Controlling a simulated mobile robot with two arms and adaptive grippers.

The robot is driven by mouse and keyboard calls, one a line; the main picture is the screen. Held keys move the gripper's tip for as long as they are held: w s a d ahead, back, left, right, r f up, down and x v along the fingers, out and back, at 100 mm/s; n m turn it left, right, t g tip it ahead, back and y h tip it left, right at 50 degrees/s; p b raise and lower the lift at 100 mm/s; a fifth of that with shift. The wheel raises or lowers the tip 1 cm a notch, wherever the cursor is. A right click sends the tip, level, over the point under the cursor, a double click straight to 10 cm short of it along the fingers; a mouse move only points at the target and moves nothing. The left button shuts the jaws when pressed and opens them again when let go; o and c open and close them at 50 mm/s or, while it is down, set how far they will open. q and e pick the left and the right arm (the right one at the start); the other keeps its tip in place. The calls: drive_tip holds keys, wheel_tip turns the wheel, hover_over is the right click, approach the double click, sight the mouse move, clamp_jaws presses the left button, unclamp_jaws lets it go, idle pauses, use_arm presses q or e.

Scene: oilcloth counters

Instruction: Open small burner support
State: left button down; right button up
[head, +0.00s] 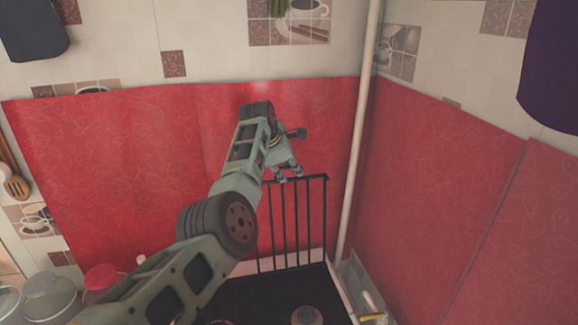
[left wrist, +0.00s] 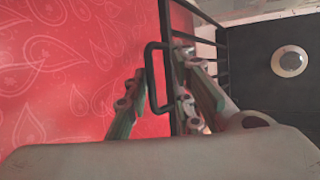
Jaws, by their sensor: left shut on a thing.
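The small burner support is a black barred grate (head: 326,215) that stands nearly upright along the red back wall, above the dark stove top (head: 275,288). My left gripper (head: 288,174) is at its top edge. In the left wrist view, the black rod loop of the grate (left wrist: 151,80) lies between the two fingers of my left gripper (left wrist: 160,95), and the gripper is shut on it. A round burner (head: 307,315) shows on the stove top, also in the left wrist view (left wrist: 290,62). My right gripper is not in view.
A pale vertical pipe (head: 358,130) runs up the corner right of the grate. A yellow-handled tap (head: 374,317) is at the lower right. Glass jars (head: 48,300) and a red-lidded jar (head: 101,278) stand at the lower left. Red oilcloth covers both walls.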

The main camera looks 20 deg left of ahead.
use_arm(q)
drive_tip(key=shift+s+f, duration=0.2)
drive_tip(key=shift+f, duration=0.45)
drive_tip(key=c, duration=2.1)
unclamp_jaws()
drive_tip(key=shift+c, duration=0.4)
drive_tip(key=v, duration=1.2)
drive_tip(key=shift+w+r, duration=0.3)
drive_tip(key=shift+r, duration=0.1)
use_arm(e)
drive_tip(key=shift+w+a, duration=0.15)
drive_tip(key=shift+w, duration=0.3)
use_arm(q)
drive_tip(key=shift+s, duration=0.1)
